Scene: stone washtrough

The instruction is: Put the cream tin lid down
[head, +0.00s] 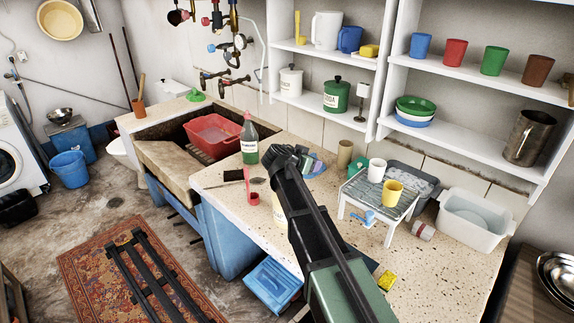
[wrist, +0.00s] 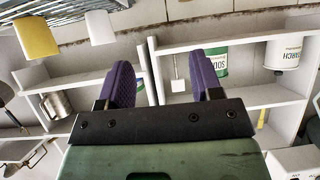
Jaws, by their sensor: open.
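My gripper (head: 290,153) is above the stone counter, near the green bottle, and its purple-padded fingers (wrist: 163,78) stand apart with nothing between them. A cream tin (head: 291,80) with a dark-knobbed lid stands on the lower left shelf; it also shows upside down in the wrist view (wrist: 290,52). A pale cream container (head: 280,208) stands on the counter, partly hidden behind my arm. I cannot make out a loose cream lid in either view; my arm hides part of the counter.
A rack (head: 380,192) carries white and yellow cups. A white basin (head: 474,220) stands at the right. A green tin (head: 337,96) is on the shelf. Counter right of my arm has some free room.

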